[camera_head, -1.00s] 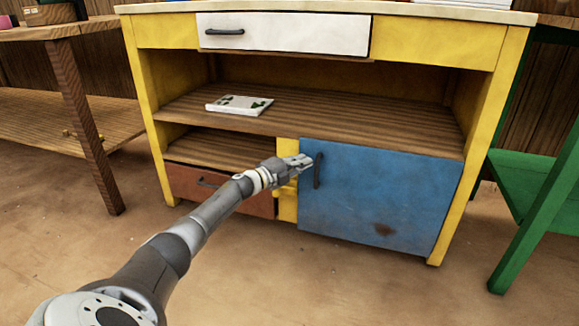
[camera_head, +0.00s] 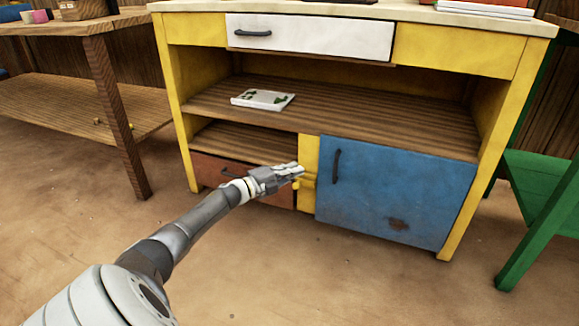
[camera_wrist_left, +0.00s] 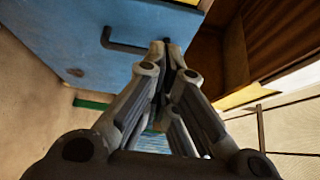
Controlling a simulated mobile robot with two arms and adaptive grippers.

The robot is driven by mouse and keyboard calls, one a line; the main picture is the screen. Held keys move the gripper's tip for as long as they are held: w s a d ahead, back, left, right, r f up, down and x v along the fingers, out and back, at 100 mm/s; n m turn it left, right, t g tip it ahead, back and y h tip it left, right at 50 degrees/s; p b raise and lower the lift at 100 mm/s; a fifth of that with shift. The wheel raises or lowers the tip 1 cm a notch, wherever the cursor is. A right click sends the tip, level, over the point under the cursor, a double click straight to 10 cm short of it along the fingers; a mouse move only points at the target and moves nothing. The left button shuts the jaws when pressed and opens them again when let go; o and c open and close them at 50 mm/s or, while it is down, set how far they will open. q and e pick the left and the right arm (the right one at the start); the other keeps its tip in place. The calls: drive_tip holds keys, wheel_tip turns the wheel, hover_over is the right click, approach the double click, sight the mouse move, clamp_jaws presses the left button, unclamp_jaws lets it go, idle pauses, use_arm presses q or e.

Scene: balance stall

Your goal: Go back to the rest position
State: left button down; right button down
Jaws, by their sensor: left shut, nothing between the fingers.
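My left gripper (camera_head: 298,171) is shut and empty in the head view. It is in front of the cabinet's yellow divider, left of the blue door (camera_head: 395,190) and apart from the door's dark handle (camera_head: 336,166). In the left wrist view my left gripper's fingers (camera_wrist_left: 168,48) are together, with the blue door (camera_wrist_left: 75,35) and its handle (camera_wrist_left: 125,46) beyond them. The blue door looks shut. My right gripper is in neither view.
The yellow cabinet (camera_head: 455,50) has a white drawer (camera_head: 310,35), a red-brown drawer (camera_head: 215,172) and an open shelf with a white booklet (camera_head: 262,100). A wooden table (camera_head: 115,110) stands left, a green stand (camera_head: 535,215) right. The floor in front is clear.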

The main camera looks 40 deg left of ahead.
use_arm(q)
drive_tip(key=shift+s+a, duration=0.2)
drive_tip(key=shift+s, duration=0.35)
drive_tip(key=shift+d, duration=0.1)
